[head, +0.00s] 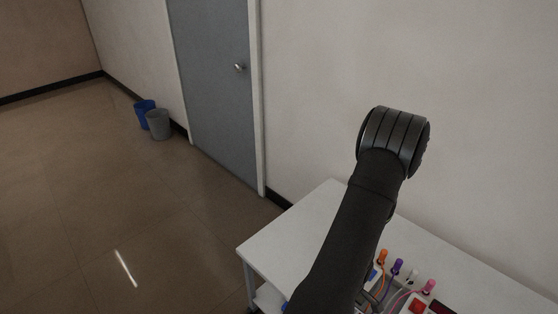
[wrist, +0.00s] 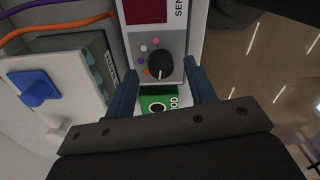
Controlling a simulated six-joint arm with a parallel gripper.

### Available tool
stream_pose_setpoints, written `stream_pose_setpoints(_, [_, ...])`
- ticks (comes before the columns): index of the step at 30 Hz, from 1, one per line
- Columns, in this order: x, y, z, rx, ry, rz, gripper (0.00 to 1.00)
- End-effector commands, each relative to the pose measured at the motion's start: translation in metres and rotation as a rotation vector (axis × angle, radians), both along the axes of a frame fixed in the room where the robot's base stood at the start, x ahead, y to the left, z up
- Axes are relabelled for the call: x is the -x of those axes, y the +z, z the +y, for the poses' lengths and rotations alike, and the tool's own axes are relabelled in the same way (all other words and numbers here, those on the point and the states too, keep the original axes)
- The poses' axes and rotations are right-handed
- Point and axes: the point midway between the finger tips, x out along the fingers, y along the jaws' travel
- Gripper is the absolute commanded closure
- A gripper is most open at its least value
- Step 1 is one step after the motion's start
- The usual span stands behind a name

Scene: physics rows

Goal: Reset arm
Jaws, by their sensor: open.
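In the wrist view my gripper (wrist: 160,72) is open, its two dark blue fingers apart with nothing clearly held between them. Between and beyond the fingers is a grey panel with a black knob (wrist: 160,66) and coloured dots around it. A green label (wrist: 158,103) shows below the knob, partly hidden by my gripper. I cannot tell whether the fingers touch the panel. In the head view my dark arm reaches over the white table (head: 300,222); the gripper itself does not show there.
A blue switch (wrist: 36,88) on a white plate is left of my gripper, with orange and purple cables nearby. On the table are orange (head: 382,256), purple (head: 397,267) and pink (head: 428,287) plugs and a red button (head: 417,306). The wall is behind; open floor lies left.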

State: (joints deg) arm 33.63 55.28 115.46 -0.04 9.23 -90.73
Motion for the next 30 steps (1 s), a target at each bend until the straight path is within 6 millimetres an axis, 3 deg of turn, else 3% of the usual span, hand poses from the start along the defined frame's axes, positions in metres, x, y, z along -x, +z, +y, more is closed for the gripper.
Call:
stream_pose_setpoints(17, [0.000, -0.004, 0.000, 0.000, 0.000, 0.000, 0.50])
stream_pose_setpoints(30, [-0.001, 0.041, 0.000, 0.002, 0.000, -0.003, 0.50])
